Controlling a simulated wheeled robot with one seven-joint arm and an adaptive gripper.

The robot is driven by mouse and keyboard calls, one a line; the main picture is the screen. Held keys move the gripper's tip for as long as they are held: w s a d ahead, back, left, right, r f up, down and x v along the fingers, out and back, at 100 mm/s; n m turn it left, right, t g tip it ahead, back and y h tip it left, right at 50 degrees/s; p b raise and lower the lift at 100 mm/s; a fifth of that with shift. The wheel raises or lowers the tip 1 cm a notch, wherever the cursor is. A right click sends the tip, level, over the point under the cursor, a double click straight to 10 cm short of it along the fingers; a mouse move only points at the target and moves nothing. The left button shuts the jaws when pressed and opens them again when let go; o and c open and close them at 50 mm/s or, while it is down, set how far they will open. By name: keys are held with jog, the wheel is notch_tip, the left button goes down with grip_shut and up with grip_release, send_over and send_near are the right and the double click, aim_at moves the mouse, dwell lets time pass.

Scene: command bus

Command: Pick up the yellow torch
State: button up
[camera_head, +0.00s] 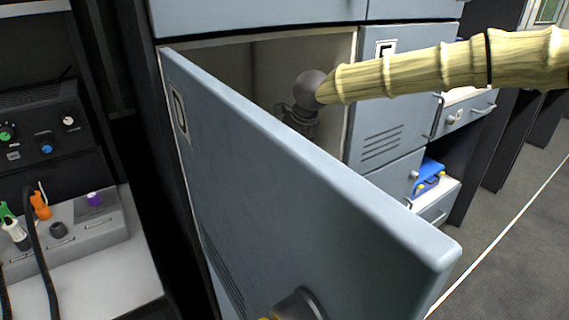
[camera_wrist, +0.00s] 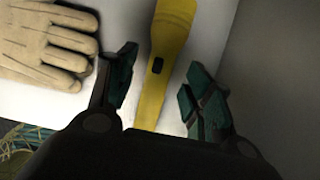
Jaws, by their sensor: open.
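The yellow torch (camera_wrist: 153,100) lies on a white surface in the wrist view, its wider head toward the top and a black switch on its side. My gripper (camera_wrist: 160,68) is open, with one dark green-padded finger on each side of the torch. I cannot tell how far the fingers are above the surface. The torch's lower end is hidden behind my gripper's body. In the head view the torch is hidden, and my arm reaches into the open locker (camera_head: 265,75); the fingers do not show there.
Beige gloves (camera_wrist: 47,42) lie just left of the left finger. A grey wall (camera_wrist: 275,75) rises on the right. The open locker door (camera_head: 300,185) stands in front in the head view. A blue object (camera_head: 430,172) sits on a lower shelf at right.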

jog(key=shift+w+a+f, duration=0.2)
jog(key=shift+w+f, duration=0.05)
jog(key=shift+f, duration=0.4)
grip_shut()
jog(key=shift+r, duration=0.1)
